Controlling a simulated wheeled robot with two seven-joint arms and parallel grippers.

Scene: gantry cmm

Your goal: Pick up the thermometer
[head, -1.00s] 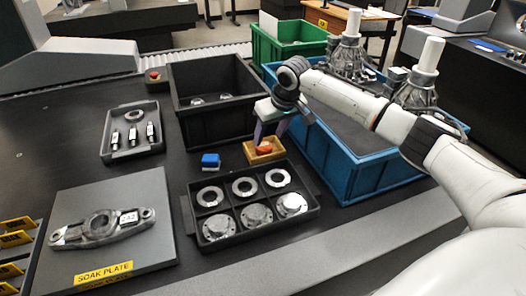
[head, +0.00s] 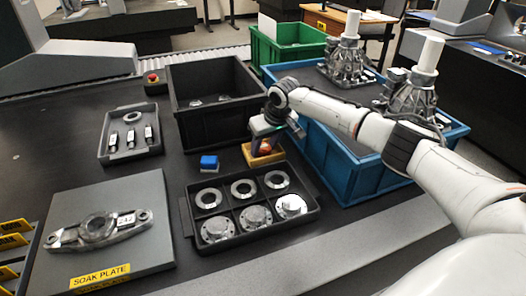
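A small orange-red item (head: 265,148), which looks like the thermometer, sits in a small yellow-tan tray (head: 264,161) in the middle of the table. It is too small and too covered to make out fully. My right gripper (head: 266,146) points down over this tray, with its fingers apart on either side of the orange item. I cannot tell whether they touch it. My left gripper is not in view.
A blue block (head: 209,163) lies just left of the small tray. A black compartment tray (head: 322,211) with metal rings and discs is in front. A tall black bin (head: 213,128) stands behind, a blue bin (head: 352,178) to the right. A soak plate (head: 150,240) lies front left.

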